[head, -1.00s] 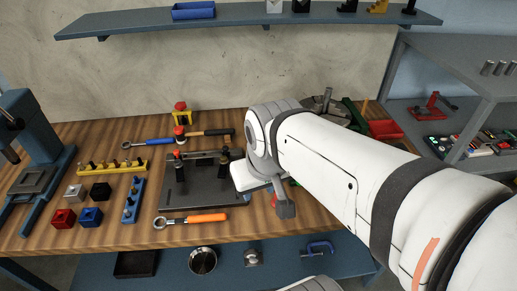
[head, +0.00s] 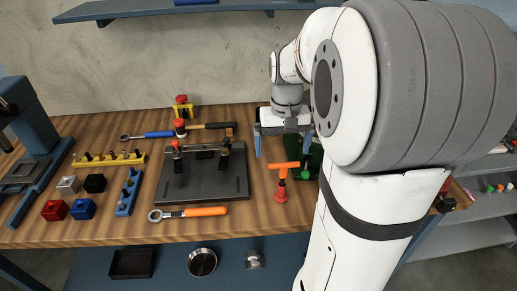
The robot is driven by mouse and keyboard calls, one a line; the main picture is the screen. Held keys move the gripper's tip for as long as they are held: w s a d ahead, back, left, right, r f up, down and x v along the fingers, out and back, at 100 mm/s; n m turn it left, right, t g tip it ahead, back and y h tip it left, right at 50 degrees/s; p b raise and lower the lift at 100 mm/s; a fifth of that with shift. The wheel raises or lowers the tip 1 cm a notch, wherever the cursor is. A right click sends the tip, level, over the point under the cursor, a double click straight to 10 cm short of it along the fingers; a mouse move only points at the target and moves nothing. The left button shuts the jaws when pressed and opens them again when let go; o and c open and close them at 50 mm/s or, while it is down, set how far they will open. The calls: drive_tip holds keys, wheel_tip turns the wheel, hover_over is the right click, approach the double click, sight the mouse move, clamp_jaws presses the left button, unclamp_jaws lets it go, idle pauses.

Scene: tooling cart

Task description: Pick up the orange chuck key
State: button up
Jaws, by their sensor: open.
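An orange T-shaped piece, which looks like the chuck key (head: 284,165), is on the wooden bench right of the dark fixture plate. Its crossbar lies roughly level, and a red upright part (head: 281,192) shows just below it; I cannot tell whether the two are joined. My gripper (head: 283,148) is open and empty, with its blue fingers spread wide and pointing down. In the picture it sits just above the orange crossbar, apart from it. How high it hangs over the bench is hard to tell.
An orange-handled ratchet (head: 190,213) lies in front of the plate.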

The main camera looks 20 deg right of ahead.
sight(284, 163)
drive_tip(key=f, duration=0.7)
drive_tip(key=shift+s+d+f+p, duration=0.2)
drive_tip(key=shift+d+f+p, duration=0.1)
drive_tip(key=shift+f+p, duration=0.1)
drive_tip(key=shift+c, duration=0.2)
drive_tip(key=c, duration=1.2)
